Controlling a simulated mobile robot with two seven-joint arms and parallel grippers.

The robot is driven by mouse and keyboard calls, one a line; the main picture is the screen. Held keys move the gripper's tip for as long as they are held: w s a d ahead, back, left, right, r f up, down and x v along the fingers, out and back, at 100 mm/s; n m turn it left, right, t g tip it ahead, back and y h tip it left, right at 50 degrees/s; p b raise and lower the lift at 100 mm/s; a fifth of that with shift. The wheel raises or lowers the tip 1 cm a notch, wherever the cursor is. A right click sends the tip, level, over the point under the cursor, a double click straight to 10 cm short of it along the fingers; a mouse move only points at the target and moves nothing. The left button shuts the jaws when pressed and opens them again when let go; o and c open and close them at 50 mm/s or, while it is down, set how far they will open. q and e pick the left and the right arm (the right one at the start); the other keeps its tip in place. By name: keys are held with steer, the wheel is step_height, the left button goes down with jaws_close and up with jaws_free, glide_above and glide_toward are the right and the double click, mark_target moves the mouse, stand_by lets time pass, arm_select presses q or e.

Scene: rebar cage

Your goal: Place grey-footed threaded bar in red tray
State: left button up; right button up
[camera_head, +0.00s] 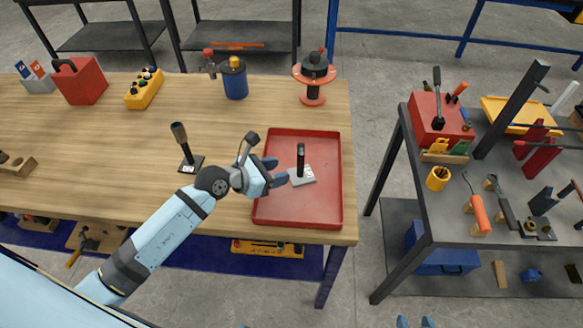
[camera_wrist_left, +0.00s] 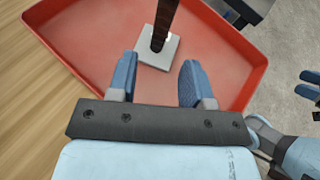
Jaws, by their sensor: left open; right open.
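The grey-footed threaded bar (camera_head: 301,160) stands upright on its light grey square foot inside the red tray (camera_head: 263,200), near the tray's middle. In the left wrist view the dark bar (camera_wrist_left: 163,24) rises from its grey foot (camera_wrist_left: 160,54), and its top is cut off. My left gripper (camera_head: 279,171) is over the tray, just left of the bar. In the left wrist view its two blue fingers (camera_wrist_left: 158,70) are apart with nothing between them, short of the foot. My right gripper (camera_head: 415,322) shows only as open fingertips at the bottom edge, away from the table.
A similar bar with a dark foot (camera_head: 187,150) stands on the wooden table (camera_head: 120,130) left of the tray. An orange-red spool (camera_head: 313,80) and a blue canister (camera_head: 235,78) stand behind. A grey tool table (camera_head: 450,215) stands right, across a gap.

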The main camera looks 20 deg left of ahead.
arm_select(q)
steer(key=v, duration=0.5)
steer(key=shift+r, duration=0.1)
stand_by(0.3)
